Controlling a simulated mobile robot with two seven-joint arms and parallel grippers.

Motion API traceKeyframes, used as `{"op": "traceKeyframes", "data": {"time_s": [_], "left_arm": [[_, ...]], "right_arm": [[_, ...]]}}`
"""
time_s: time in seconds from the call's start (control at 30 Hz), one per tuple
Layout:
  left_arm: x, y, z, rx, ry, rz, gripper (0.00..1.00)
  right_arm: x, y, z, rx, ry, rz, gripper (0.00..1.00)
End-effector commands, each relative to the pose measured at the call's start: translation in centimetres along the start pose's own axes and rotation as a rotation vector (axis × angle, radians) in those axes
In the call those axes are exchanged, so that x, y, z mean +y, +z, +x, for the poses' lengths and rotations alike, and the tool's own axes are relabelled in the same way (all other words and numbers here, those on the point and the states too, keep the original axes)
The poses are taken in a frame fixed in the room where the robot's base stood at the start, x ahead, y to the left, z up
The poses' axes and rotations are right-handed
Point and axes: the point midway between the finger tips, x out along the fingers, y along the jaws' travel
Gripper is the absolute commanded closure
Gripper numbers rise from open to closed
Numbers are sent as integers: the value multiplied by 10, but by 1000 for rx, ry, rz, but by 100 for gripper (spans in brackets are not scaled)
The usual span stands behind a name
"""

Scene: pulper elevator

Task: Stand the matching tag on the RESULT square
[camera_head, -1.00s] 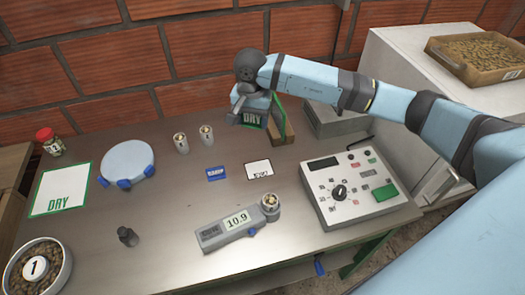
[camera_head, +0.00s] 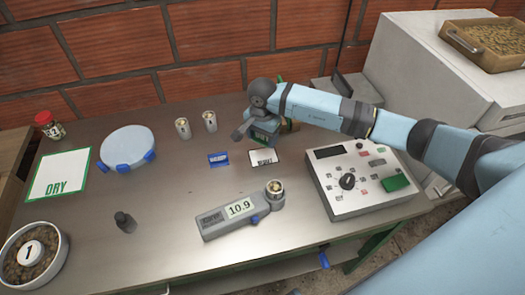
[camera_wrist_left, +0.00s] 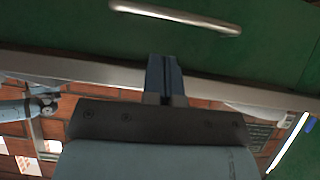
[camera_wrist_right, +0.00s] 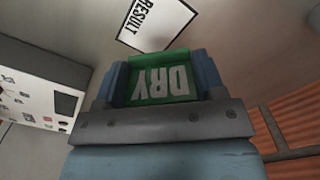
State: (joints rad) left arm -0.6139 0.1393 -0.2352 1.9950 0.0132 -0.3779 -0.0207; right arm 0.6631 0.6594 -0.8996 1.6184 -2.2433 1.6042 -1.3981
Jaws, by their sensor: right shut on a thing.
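My right gripper (camera_head: 263,133) is shut on the green DRY tag (camera_wrist_right: 160,84), whose white lettering shows upside down between the fingers in the right wrist view. The tag is mostly hidden by the gripper in the head view. The white RESULT square (camera_head: 263,158) lies flat on the table, just in front of the gripper; it also shows ahead of the fingers in the right wrist view (camera_wrist_right: 156,22). A grey meter (camera_head: 240,209) reads 10.9. My left gripper (camera_wrist_left: 165,80) is shut and empty near a green panel in the left wrist view, out of the head view.
A blue card (camera_head: 218,159) lies left of the square. Two small metal cups (camera_head: 196,124) stand behind it. A control box (camera_head: 362,180) is to the right.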

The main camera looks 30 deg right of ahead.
Motion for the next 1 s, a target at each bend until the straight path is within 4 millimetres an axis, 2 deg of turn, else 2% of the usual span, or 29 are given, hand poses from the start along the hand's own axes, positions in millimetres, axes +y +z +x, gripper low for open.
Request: {"op": "traceKeyframes", "data": {"time_s": [0.33,0.6,0.77,0.8,0.87,0.9,1.0], "left_arm": [[0,23,15,-6,2,-9,100],[0,18,14,-8,3,-15,100],[0,23,17,-11,3,-17,100],[0,22,16,-14,3,-19,100],[1,22,16,-14,3,-19,100],[1,22,16,-14,2,-19,100],[0,22,16,-13,2,-19,100]], "right_arm": [[1,0,55,-1,2,1,59],[0,0,55,0,1,0,59],[0,0,61,1,1,-1,59],[0,0,59,0,1,0,30],[0,0,59,0,1,0,16],[0,0,59,0,1,0,11],[0,0,59,0,1,0,11]]}}
